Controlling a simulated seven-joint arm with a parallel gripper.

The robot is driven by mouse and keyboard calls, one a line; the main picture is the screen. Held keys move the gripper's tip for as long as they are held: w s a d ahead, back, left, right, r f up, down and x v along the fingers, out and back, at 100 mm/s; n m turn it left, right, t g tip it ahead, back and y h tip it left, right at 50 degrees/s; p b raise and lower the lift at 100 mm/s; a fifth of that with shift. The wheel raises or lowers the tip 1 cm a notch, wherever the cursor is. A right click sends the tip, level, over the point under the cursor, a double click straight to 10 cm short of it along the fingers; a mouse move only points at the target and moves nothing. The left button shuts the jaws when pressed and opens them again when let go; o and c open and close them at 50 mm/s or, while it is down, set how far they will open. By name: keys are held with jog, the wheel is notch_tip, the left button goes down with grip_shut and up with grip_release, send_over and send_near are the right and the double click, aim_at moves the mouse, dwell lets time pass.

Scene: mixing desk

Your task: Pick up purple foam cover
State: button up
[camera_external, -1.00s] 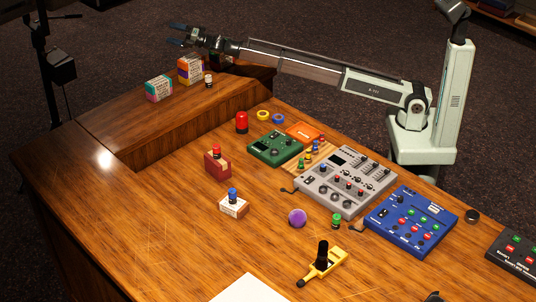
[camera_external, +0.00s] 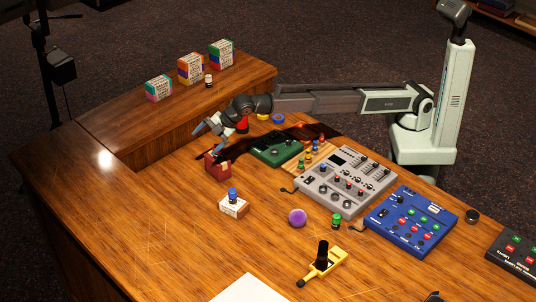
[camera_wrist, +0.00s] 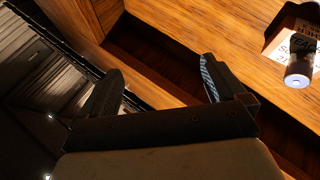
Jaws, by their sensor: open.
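In the wrist view my gripper (camera_wrist: 160,76) shows two spread fingers over the desk edge and dark floor. I cannot see the purple cover in that view.
A red block (camera_external: 217,167) stands just below my gripper. The front left desk is clear.

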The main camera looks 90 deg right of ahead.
jog(key=s+a+f+g, duration=0.4)
jog(key=s+a, duration=0.8)
jog(key=s, duration=0.3)
jog(key=n+g, duration=0.1)
jog(key=g, duration=0.4)
send_near(298, 210)
jog(key=shift+h, duration=0.3)
jog(key=f, duration=0.6)
jog(key=shift+a+f, duration=0.1)
jog(key=shift+a, duration=0.25)
jog(key=shift+s+d+f, duration=0.1)
jog(key=shift+s+f, duration=0.05)
jog(key=shift+f, duration=1.1)
jog(key=shift+s+d+f, duration=0.1)
jog(key=shift+f, duration=1.2)
jog(key=shift+c, duration=0.4)
jog(key=c, duration=1)
jog(key=shift+r, duration=0.1)
